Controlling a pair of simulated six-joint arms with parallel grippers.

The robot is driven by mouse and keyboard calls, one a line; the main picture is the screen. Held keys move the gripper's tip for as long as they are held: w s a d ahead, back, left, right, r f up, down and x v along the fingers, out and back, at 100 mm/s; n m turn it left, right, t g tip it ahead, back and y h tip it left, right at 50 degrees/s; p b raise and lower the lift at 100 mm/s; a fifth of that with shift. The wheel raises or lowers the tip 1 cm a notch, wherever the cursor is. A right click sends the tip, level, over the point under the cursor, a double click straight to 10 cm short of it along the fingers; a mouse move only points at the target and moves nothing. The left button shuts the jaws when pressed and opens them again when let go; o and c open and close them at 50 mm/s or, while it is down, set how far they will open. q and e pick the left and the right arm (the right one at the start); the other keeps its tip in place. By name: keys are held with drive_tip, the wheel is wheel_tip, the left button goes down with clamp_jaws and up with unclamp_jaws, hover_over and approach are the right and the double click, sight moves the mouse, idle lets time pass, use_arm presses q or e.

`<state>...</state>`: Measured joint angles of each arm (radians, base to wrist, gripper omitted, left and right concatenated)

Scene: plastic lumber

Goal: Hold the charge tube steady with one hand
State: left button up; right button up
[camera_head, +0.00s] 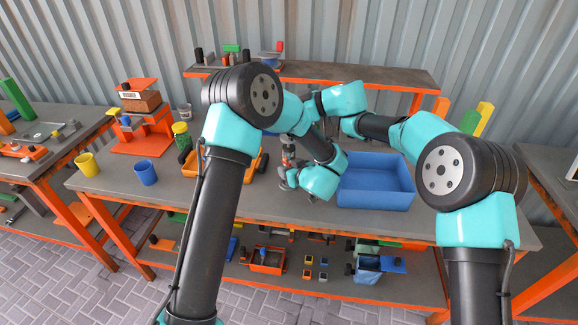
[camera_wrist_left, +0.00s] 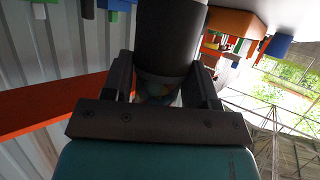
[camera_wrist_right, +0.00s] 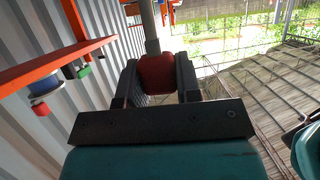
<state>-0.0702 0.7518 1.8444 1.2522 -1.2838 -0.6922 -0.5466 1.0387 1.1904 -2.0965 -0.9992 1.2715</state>
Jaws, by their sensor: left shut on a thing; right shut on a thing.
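A dark grey round tube (camera_wrist_left: 172,35), which looks like the charge tube, sits between the fingers of my left gripper (camera_wrist_left: 165,82). The gripper is shut on it. My right gripper (camera_wrist_right: 155,85) is shut on a red block-like part (camera_wrist_right: 157,70) with a thin grey rod (camera_wrist_right: 150,28) rising from it. In the head view, my left gripper (camera_head: 287,178) is low over the bench, left of the blue bin. A small dark and reddish piece (camera_head: 288,153) shows just above it. My right gripper is mostly hidden there behind my left arm, so I cannot tell whether the two held parts touch.
An open blue bin (camera_head: 375,196) stands on the grey bench (camera_head: 230,203). A raised shelf (camera_head: 350,73) runs behind. The bench front is clear.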

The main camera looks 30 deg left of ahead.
drive_tip(key=shift+f, duration=0.9)
drive_tip(key=shift+r, duration=1.15)
drive_tip(key=shift+f, duration=1.85)
